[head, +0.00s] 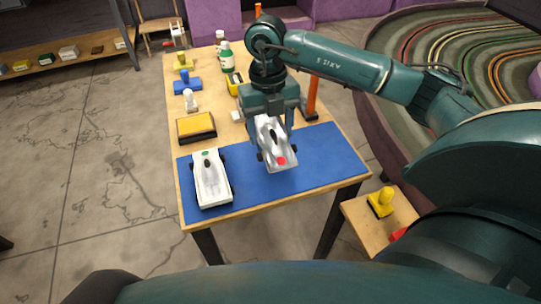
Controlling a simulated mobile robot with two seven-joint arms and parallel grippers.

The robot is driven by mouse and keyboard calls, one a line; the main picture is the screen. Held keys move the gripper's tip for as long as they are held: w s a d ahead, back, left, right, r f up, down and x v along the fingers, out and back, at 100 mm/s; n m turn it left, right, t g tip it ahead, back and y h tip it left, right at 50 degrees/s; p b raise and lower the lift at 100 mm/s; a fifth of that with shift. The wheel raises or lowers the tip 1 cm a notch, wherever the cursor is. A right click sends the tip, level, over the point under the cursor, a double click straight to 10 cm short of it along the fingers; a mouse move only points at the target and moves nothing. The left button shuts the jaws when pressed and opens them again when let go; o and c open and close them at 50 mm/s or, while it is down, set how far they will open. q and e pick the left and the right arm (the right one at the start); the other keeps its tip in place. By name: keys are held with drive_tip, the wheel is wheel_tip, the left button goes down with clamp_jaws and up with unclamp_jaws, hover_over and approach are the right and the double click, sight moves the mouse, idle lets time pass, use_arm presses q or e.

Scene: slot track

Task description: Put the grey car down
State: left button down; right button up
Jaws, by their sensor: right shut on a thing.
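The grey car (274,148) is in my right gripper (271,124), over the right half of the blue mat (328,150). It is silvery grey, with a red spot at its near end and dark wheels. The right gripper is shut on it from above and hides its far end. I cannot tell whether the car touches the mat or hangs just above it. A white car (211,180) with dark wheels rests on the left part of the mat. My left gripper is not in view.
Behind the mat stand a yellow-topped box (196,127), a blue stamp-like block (187,84), a green-and-white bottle (226,58) and an orange-red post (312,97). A small side table (357,217) with a yellow knobbed piece (381,202) is at the right.

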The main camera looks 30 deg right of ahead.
wheel_tip(320, 180, down, 7)
idle(0.4)
drive_tip(key=shift+f+b, duration=0.2)
drive_tip(key=shift+b, duration=0.15)
drive_tip(key=o, duration=1.1)
drive_tip(key=shift+r, duration=0.1)
